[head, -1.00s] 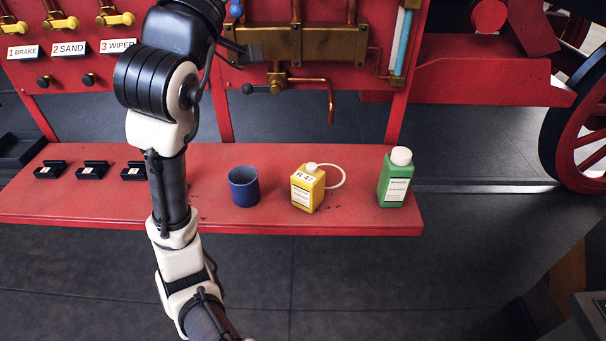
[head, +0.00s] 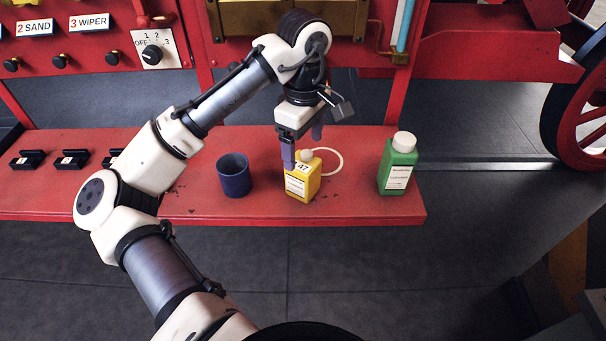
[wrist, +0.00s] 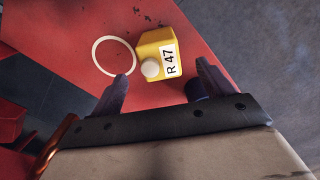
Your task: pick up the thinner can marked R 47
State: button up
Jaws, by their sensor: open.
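The yellow can (head: 301,184) with a white cap and an R 47 label stands upright on the red bench. In the wrist view the can (wrist: 158,48) shows its cap and label beyond the fingertips.
A blue cup (head: 235,177) stands left of the can, and a green bottle with a white cap (head: 398,166) stands to the right. Black holders (head: 72,160) sit at the bench's left. The red bench (head: 350,206) has bare room between can and bottle. Brass fittings and panel lie behind.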

aim_at(305, 162)
notch_tip(305, 162, down, 8)
jog(key=shift+d+f+p, duration=0.1)
jog(key=shift+f+p, duration=0.1)
jog(key=shift+p, duration=0.4)
jog(key=shift+r, duration=0.1)
jog(key=c, duration=1.3)
jog(key=shift+o, duration=0.2)
